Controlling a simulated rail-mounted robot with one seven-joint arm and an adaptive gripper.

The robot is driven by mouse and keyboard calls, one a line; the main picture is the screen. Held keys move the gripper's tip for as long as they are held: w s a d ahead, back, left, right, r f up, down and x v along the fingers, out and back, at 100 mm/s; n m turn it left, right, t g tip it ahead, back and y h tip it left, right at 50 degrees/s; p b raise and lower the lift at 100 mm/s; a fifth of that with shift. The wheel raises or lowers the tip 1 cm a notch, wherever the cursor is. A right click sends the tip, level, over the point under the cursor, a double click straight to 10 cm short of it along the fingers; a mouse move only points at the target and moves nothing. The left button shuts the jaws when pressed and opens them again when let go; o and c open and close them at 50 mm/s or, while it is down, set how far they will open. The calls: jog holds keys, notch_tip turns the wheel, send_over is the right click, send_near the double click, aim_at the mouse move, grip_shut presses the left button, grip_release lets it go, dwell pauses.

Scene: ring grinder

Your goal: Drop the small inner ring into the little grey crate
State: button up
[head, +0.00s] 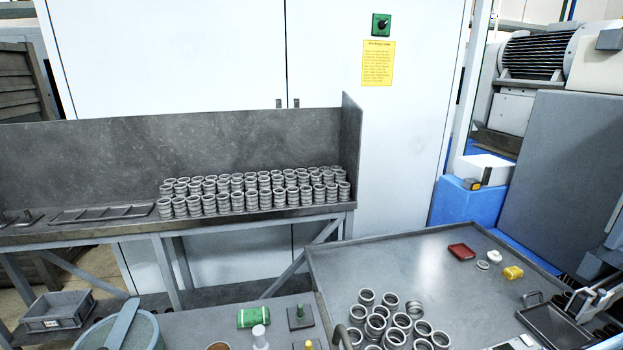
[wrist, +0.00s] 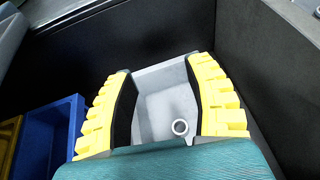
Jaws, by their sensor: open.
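In the wrist view my gripper (wrist: 160,64) is open, with its two yellow-backed fingers wide apart and nothing between their tips. Beyond and between the fingers is a light grey open container (wrist: 150,80). A small grey ring (wrist: 180,128) shows within its outline, close to the right finger; it appears to lie inside, apart from the fingers. A little grey crate (head: 58,318) with a white label stands low at the left in the head view. I cannot tell whether both views show the same crate. My gripper is not in the head view.
A blue bin (wrist: 55,130) and a yellow bin (wrist: 8,135) lie left of the gripper, with dark walls around. In the head view, many stacked rings (head: 250,193) fill a bench, and loose rings (head: 385,318) lie on a metal table (head: 420,265).

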notch_tip(320, 180, up, 10)
dwell(0.3)
